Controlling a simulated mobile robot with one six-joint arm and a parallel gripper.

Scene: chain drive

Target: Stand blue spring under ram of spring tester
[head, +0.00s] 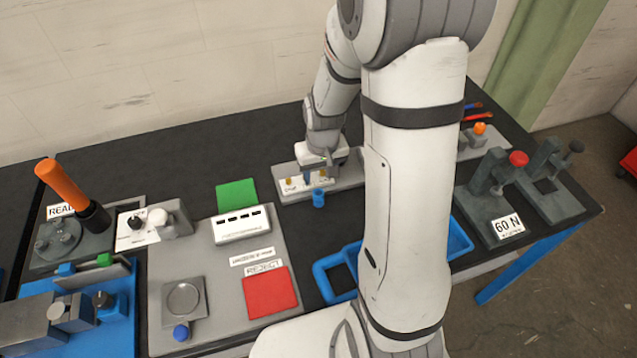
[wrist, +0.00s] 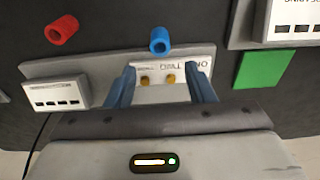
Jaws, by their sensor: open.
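The blue spring (head: 318,198) looks like a short blue cylinder standing on the black bench, just in front of a grey plate. In the wrist view the blue spring (wrist: 160,41) lies beyond and between my fingertips, apart from them. My gripper (wrist: 162,78) is open and empty, over the grey plate with a lettered label and two brass pegs. In the head view my gripper (head: 318,170) is partly hidden by its own wrist. A grey stand (head: 484,190) with a red knob and a "60 N" label, at the right, looks like the spring tester; its ram is not clear.
A red spring (wrist: 62,30) lies left of the blue one in the wrist view. A blue tray (head: 457,238) is partly hidden behind my arm. A grey board with a red reject pad (head: 270,292) is at left. Another grey stand (head: 550,180) is at far right.

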